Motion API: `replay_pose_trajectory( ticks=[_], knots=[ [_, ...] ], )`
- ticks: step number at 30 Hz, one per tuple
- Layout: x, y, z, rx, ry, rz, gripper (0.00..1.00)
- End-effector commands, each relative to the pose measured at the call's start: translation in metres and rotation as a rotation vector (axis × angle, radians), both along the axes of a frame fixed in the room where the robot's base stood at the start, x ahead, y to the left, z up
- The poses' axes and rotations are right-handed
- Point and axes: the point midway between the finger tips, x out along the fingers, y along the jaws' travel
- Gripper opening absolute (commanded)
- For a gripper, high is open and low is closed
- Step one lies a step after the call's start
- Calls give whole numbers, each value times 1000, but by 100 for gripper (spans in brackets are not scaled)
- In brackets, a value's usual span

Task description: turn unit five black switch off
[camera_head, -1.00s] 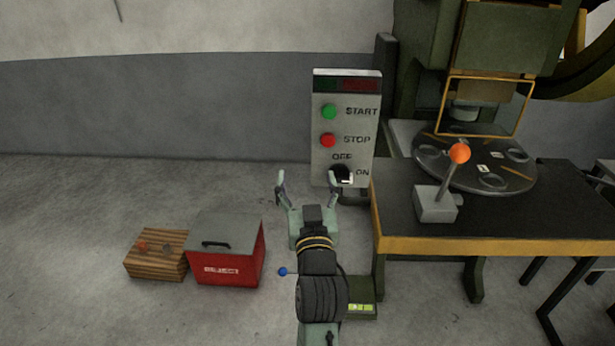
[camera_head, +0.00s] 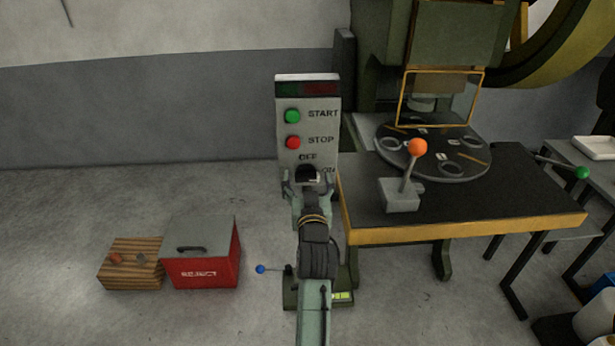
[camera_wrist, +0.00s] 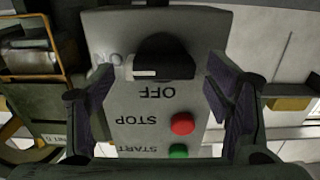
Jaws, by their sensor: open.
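The black rotary switch (camera_head: 307,173) sits low on the grey control panel (camera_head: 288,101), below the green START and red STOP buttons, between the OFF and ON labels. In the wrist view the panel appears upside down, and the black switch (camera_wrist: 165,56) shows a white mark pointing to the side toward the ON label. My gripper (camera_head: 308,182) is open in front of the panel, its fingers on either side of the switch in the head view. In the wrist view my gripper (camera_wrist: 165,95) has both fingers apart, with the switch beyond them. I cannot tell whether they touch it.
A dark table (camera_head: 480,195) with an orange-knobbed lever (camera_head: 418,147) and a round dial plate (camera_head: 450,172) stands right of the panel. A red reject box (camera_head: 203,274) and a wooden crate (camera_head: 118,278) are on the floor at left. A blue-knobbed lever (camera_head: 261,269) is low by my arm.

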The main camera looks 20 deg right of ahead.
Motion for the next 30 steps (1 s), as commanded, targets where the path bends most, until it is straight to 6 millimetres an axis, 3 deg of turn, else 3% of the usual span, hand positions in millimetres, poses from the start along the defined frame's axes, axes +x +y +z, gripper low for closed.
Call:
replay_pose_trajectory(
  ticks=[11,30],
  knots=[
    [5,-1,0,0,0,0,71],
    [5,-1,0,0,0,0,28]
  ],
)
